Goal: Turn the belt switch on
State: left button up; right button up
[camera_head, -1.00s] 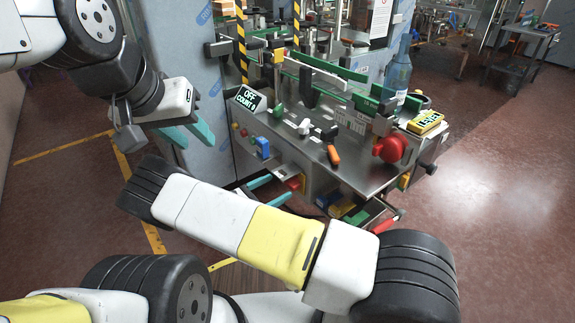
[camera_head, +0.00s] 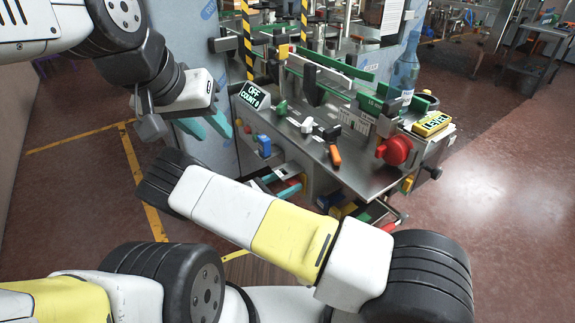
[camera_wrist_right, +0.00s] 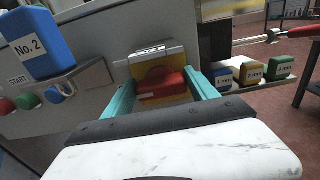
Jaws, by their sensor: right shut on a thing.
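The belt switch is a red knob (camera_wrist_right: 162,83) on a yellow plate (camera_wrist_right: 176,98) under a metal hood, on the front of the machine. In the right wrist view the teal fingers of my right gripper (camera_wrist_right: 165,93) stand on either side of the red knob and are shut on it. In the head view my right gripper (camera_head: 279,186) is low at the machine's front, partly behind my forearm. A display (camera_head: 251,95) on the machine reads OFF, COUNT 0. My left gripper (camera_head: 205,127) is open and empty, left of the display.
Small labelled boxes (camera_wrist_right: 252,72) stand on a shelf to the right. A bottle (camera_head: 401,78) and a yellow block (camera_head: 432,124) are on the machine top.

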jog(key=m, duration=0.3)
jog(key=shift+s+m, duration=0.1)
jog(key=shift+m, duration=0.2)
jog(key=shift+s+d+f+m, duration=0.1)
jog(key=shift+s+d+m, duration=0.05)
jog(key=shift+m, duration=1.45)
jog(key=o, duration=1.4)
jog(key=shift+c, duration=0.2)
